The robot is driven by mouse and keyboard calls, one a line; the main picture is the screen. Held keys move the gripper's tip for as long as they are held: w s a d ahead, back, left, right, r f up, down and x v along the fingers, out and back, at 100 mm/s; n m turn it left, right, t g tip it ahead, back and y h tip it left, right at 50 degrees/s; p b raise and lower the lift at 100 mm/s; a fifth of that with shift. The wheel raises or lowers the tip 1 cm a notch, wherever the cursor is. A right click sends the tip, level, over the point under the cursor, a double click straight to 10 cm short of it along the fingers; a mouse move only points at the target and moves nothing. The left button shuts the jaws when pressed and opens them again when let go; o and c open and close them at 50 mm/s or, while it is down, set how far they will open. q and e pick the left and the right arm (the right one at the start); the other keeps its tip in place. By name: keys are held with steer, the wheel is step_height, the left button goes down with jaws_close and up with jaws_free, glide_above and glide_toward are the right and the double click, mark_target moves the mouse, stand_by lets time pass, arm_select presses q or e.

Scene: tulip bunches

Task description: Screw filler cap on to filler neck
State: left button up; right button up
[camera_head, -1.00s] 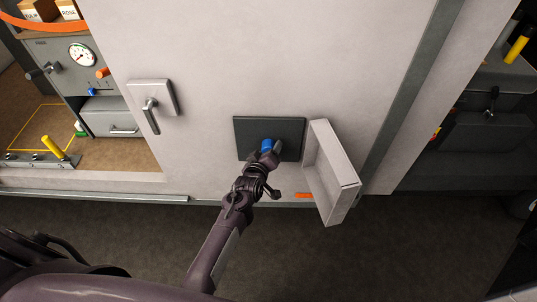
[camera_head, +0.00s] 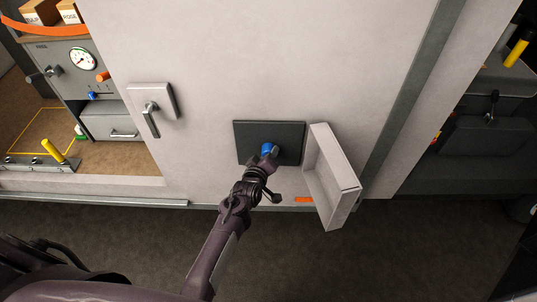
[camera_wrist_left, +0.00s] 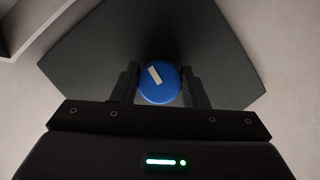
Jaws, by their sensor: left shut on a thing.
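The blue filler cap (camera_head: 267,149) is at the dark recessed panel (camera_head: 290,133) in the white wall. In the left wrist view the cap (camera_wrist_left: 159,82) is round with a pale stripe lying diagonally across its face. My left gripper (camera_head: 271,154) is shut on the cap, with one dark finger on each side of it in the left wrist view (camera_wrist_left: 159,86). The filler neck is hidden behind the cap, and I cannot tell how far the cap sits on it. My right gripper is not in view.
An open white flap (camera_head: 332,178) juts out just right of the panel. A door handle (camera_head: 151,108) is on the wall to the left. An orange marker (camera_head: 305,199) is below the panel. A grey cabinet with a gauge (camera_head: 82,58) stands at far left.

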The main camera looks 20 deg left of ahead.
arm_select(q)
steer(key=m+g+y+p, duration=0.1)
steer(key=m, duration=0.1)
steer(key=shift+m+y+p, duration=0.3)
steer(key=shift+m+y, duration=0.1)
steer(key=o, duration=1.1)
steer(key=shift+w, duration=0.1)
steer(key=shift+c, duration=0.2)
steer(key=shift+o, duration=0.4)
